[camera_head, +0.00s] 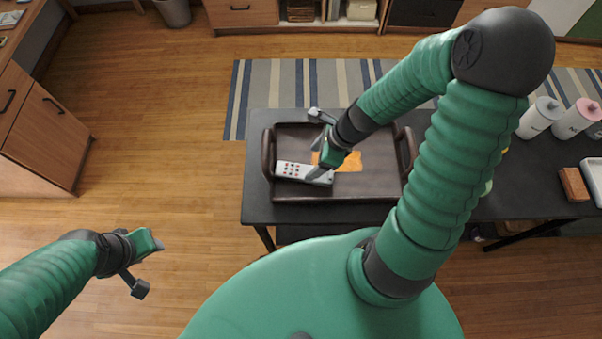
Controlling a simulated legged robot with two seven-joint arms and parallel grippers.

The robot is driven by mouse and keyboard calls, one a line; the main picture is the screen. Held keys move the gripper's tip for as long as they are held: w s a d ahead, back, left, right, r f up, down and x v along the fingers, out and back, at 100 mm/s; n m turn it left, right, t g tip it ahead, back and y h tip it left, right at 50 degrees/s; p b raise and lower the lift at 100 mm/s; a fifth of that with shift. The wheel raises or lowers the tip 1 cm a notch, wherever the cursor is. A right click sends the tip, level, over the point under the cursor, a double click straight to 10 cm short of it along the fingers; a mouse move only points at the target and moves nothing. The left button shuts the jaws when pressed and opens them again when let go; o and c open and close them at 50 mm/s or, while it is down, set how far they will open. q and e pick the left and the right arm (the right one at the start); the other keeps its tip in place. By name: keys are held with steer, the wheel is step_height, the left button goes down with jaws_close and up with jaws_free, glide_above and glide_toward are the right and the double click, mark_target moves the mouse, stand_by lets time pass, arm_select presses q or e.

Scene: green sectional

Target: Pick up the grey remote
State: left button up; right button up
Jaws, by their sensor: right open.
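The grey remote (298,172) is light grey with reddish buttons. It lies in the front left part of a dark brown tray (300,130) on a black table. My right gripper (319,145) is open over the tray. One of its fingers is at the right end of the remote and hides a little of it; I cannot tell whether they touch. The other finger is farther back, near the tray's rear edge. My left gripper (150,268) is open and empty above the wooden floor, left of the table.
An orange flat item (350,161) lies in the tray, partly behind my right gripper. The black table (258,210) also bears bottles (540,117) and a brown block (574,184) at the right. A striped rug (300,80) lies behind. Open floor (160,130) is at the left.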

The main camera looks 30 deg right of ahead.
mark_target(302, 171)
steer(key=b+x, duration=0.1)
steer(key=x, duration=0.7)
steer(key=shift+a+r+b, duration=0.1)
steer(key=shift+a+b, duration=0.15)
steer(key=shift+b, duration=0.1)
steer(key=shift+w+d, duration=0.15)
steer(key=shift+d, duration=0.25)
steer(key=shift+a, duration=0.1)
steer(key=c, duration=0.5)
steer(key=shift+a, duration=0.2)
steer(key=c, duration=1)
arm_select(q)
steer(key=shift+a+f, duration=0.25)
steer(key=shift+f, duration=0.3)
steer(key=shift+a+f, duration=0.2)
steer(key=shift+f, duration=0.35)
arm_select(e)
steer(key=shift+d, duration=0.1)
steer(key=shift+c, duration=0.2)
